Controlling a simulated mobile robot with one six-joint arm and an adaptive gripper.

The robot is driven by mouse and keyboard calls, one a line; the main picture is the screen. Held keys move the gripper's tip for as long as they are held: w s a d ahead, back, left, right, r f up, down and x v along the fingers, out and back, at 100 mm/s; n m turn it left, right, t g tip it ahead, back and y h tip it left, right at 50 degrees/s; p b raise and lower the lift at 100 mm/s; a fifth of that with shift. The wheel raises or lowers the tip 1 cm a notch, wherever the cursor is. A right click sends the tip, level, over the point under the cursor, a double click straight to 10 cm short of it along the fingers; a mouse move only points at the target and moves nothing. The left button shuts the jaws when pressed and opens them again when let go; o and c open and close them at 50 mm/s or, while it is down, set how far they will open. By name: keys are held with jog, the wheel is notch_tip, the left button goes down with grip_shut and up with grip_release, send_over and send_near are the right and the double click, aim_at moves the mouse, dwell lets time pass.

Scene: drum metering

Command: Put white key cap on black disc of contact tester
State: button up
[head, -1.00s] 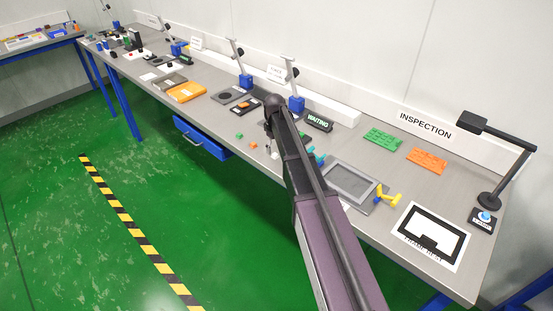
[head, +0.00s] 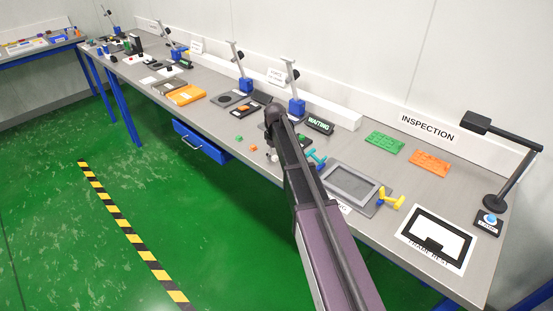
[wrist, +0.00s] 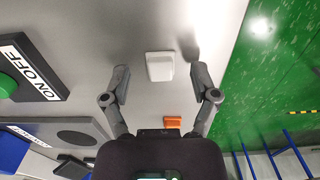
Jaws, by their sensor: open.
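The white key cap (wrist: 160,66) lies on the grey bench top in the wrist view. It sits between and slightly beyond the fingertips of my gripper (wrist: 160,75). The gripper is open, with a gap on each side of the cap and no finger touching it. At lower left in the wrist view is a grey plate (wrist: 46,128) with a flat black disc (wrist: 77,138), which looks like the contact tester. The disc is bare where visible. In the head view my arm covers much of this area, and I cannot make out the cap or fingers clearly there.
A black ON/OFF box (wrist: 32,68) with a green button stands left of the cap. A small orange block (wrist: 172,121) lies between the gripper's finger bases. The bench's front edge is close on the right. A black WAITING display (head: 319,124) stands behind my arm.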

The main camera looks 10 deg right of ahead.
aim_at(275, 156)
jog(key=c, duration=0.8)
jog(key=shift+c, duration=0.5)
jog(key=shift+r, duration=0.15)
notch_tip(275, 156, up, 3)
jog(key=p, duration=0.3)
jog(key=shift+r+p, duration=0.15)
jog(key=shift+p, duration=0.15)
jog(key=s+r+p, duration=0.1)
jog(key=s, duration=1.5)
jog(key=shift+r, duration=0.2)
jog(key=shift+a, duration=0.1)
